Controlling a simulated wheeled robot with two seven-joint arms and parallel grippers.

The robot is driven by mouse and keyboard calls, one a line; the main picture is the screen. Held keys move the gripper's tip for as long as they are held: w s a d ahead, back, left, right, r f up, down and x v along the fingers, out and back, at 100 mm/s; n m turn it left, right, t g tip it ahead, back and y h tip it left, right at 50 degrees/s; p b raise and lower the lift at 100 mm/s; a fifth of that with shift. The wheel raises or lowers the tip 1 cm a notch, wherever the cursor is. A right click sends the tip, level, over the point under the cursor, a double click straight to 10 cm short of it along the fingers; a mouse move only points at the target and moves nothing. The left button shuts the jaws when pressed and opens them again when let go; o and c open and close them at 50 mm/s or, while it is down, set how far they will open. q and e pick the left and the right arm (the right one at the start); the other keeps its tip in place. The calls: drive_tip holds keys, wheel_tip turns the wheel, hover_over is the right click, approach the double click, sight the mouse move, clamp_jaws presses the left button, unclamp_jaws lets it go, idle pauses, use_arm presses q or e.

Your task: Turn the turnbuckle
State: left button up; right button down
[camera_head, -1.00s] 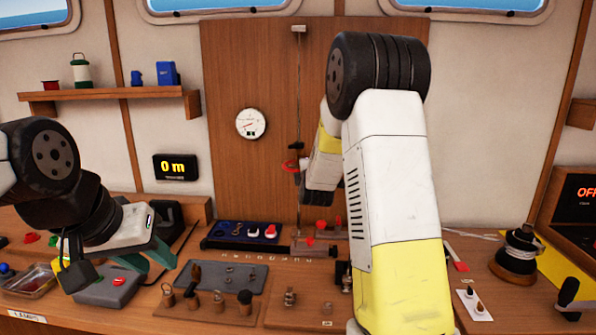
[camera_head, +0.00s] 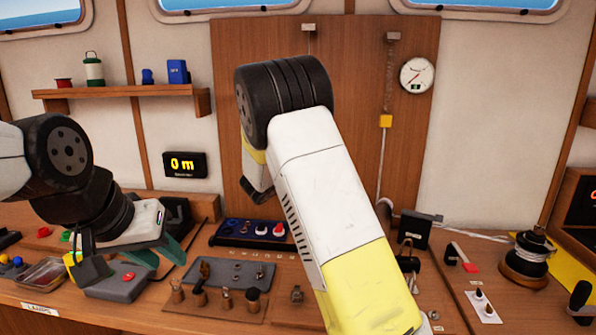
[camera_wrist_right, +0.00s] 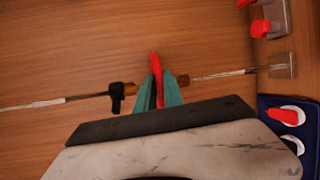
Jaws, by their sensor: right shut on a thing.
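The turnbuckle shows in the right wrist view, in a line that runs across a wooden panel. A red part of the turnbuckle (camera_wrist_right: 155,65) stands up between the teal fingers of my right gripper (camera_wrist_right: 158,88), which is shut on it. A black and brown end piece (camera_wrist_right: 120,95) sits left of the fingers and a brown one (camera_wrist_right: 183,80) right of them. A pale cable (camera_wrist_right: 35,104) runs on from each end. In the head view my right arm hides the turnbuckle and the fingers. My left gripper (camera_head: 160,254) is open and empty above the bench at left.
A second line with a yellow block (camera_head: 386,121) hangs on the panel beside a round gauge (camera_head: 416,75). A display (camera_head: 184,164) reads 0 m. A switch tray (camera_head: 250,232), a grey mat with small parts (camera_head: 222,284) and a black spool (camera_head: 528,260) stand on the bench.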

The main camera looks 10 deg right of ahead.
drive_tip(key=shift+f, duration=0.2)
drive_tip(key=c, duration=1.5)
unclamp_jaws()
drive_tip(key=shift+r, duration=0.1)
drive_tip(key=shift+a, duration=0.1)
drive_tip(key=v, duration=0.7)
drive_tip(key=shift+s+a, duration=0.2)
drive_tip(key=shift+s, duration=0.05)
